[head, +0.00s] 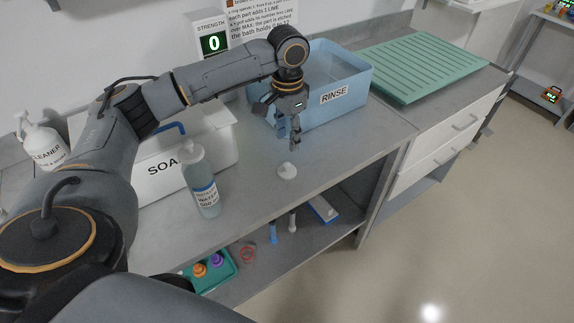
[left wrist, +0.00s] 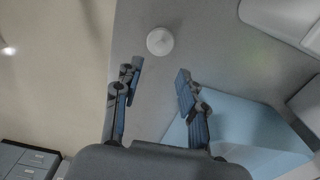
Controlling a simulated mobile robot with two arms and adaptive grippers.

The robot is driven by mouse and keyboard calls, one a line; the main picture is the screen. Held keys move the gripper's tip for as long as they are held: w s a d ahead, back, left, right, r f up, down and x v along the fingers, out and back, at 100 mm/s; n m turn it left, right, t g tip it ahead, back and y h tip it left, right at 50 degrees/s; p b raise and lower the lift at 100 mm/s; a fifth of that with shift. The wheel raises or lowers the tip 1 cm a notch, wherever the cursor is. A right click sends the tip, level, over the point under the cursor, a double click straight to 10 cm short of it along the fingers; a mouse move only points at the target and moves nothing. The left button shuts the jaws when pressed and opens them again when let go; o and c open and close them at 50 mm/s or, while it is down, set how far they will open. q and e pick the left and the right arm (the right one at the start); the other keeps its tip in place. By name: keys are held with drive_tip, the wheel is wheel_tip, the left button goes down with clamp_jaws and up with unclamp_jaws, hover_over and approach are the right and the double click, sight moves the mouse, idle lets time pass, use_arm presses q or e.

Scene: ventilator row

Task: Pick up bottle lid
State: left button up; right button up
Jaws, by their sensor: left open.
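The white bottle lid (head: 287,171) lies on the grey counter (head: 330,165) near its front edge. It also shows in the left wrist view (left wrist: 160,41), beyond the fingertips. My left gripper (head: 295,146) hangs pointing down above the counter, just behind and above the lid, not touching it. In the left wrist view the two fingers (left wrist: 158,80) are apart with nothing between them. A water bottle (head: 203,185) stands upright to the left of the lid. My right gripper shows in neither view.
A blue RINSE basin (head: 350,95) stands behind my left gripper. A white SOAK bin (head: 155,185) and a CLEANER bottle (head: 42,140) stand at the left. A green ribbed rack (head: 425,65) lies at the back right. A lower shelf holds a green tray (head: 228,276) and small items.

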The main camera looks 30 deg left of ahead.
use_arm(q)
hover_over(287, 164)
wheel_tip(287, 164, down, 4)
drive_tip(key=shift+f, duration=0.1)
drive_tip(key=shift+w+f, duration=0.15)
drive_tip(key=shift+f, duration=0.15)
drive_tip(key=shift+f+p, duration=0.55)
drive_tip(key=shift+f, duration=0.2)
wheel_tip(287, 164, down, 3)
drive_tip(key=shift+f+p, duration=0.15)
drive_tip(key=shift+p, duration=0.15)
drive_tip(key=shift+f, duration=0.2)
drive_tip(key=c, duration=0.6)
clamp_jaws()
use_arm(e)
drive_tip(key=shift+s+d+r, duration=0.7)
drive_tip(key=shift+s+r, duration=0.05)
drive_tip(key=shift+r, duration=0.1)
